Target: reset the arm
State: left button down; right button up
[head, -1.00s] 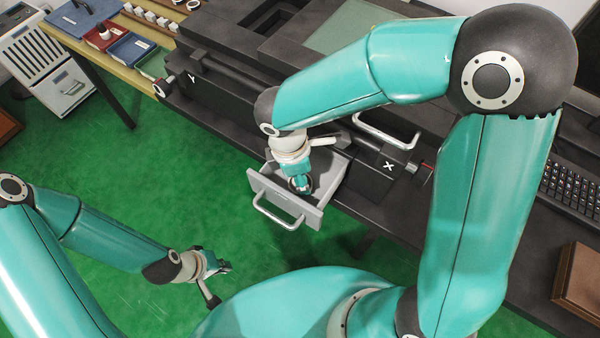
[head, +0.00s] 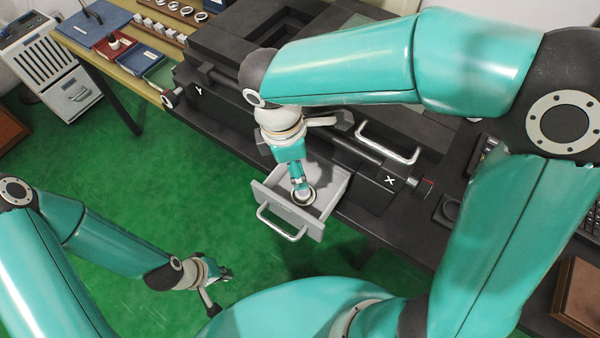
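My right arm reaches in from the right, and its gripper (head: 301,188) points down into an open grey drawer (head: 268,200). A bearing ring (head: 311,198) with a light rim and dark middle shows at its fingertips, inside the drawer's outline. I cannot tell whether the fingers hold the ring or are just above it. My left arm hangs at the lower left, and its gripper (head: 222,274) is low over the green floor, away from the drawer. Its fingers are too small to read, and no object shows in it.
The drawer has a metal handle (head: 281,224) and sits in a dark machine bench with another handle (head: 387,143). Trays and several rings (head: 187,10) lie on a yellowish table at the upper left. A brown box (head: 580,296) is at the lower right. Green floor is clear in between.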

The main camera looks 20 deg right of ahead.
notch_tip(320, 180, up, 2)
jog(key=shift+a+r, duration=0.1)
jog(key=shift+a, duration=0.05)
dwell(0.5)
